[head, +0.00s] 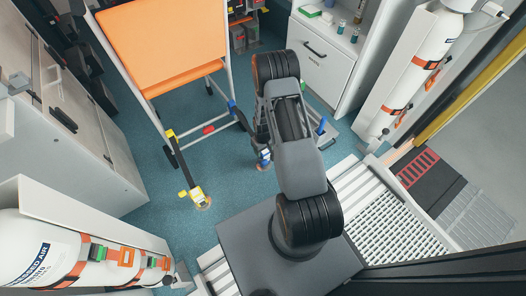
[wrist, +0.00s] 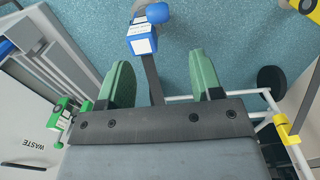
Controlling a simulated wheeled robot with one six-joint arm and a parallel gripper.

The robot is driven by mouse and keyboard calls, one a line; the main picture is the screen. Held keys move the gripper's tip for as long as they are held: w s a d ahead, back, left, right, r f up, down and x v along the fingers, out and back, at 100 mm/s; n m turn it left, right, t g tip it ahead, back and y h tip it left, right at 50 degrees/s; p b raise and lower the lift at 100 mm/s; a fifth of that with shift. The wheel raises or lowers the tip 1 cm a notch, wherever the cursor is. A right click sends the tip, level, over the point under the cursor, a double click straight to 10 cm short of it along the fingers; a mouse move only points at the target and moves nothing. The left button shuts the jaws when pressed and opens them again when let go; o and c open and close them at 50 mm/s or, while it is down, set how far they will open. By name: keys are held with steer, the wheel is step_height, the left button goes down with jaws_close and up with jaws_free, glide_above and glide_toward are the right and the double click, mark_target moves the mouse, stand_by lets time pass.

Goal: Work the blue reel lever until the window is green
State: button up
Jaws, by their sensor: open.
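The blue reel (wrist: 142,38) shows at the top of the wrist view, on the blue-green floor with a dark strap running from it towards my gripper. Its lever ends in a round blue knob (wrist: 158,13) at its upper right. The reel has a pale printed face; I cannot make out the window's colour. My gripper (wrist: 160,78) is open, its two green fingers apart with nothing held between them. The knob lies beyond the fingertips, untouched. In the head view the blue reel (head: 264,154) is partly hidden by my arm, which also hides my gripper.
A yellow reel (head: 197,193) stands on the floor near the orange chair (head: 152,42). A green reel (wrist: 62,104) is at left in the wrist view, near a waste cabinet (wrist: 28,135). Chair frame tubes (wrist: 292,150) stand at right. Open floor lies left of my arm.

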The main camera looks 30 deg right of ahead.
mark_target(265, 161)
steer(key=shift+r, duration=1.2)
steer(key=shift+s+p, duration=0.1)
steer(key=shift+p, duration=0.3)
steer(key=f+b, duration=0.1)
steer(key=f, duration=0.3)
steer(key=f+b, duration=0.2)
steer(key=f, duration=0.3)
steer(key=f+b, duration=0.2)
steer(key=f, duration=0.3)
steer(key=shift+s+d, duration=0.15)
steer(key=shift+s, duration=0.1)
steer(key=shift+r, duration=0.1)
jaws_close()
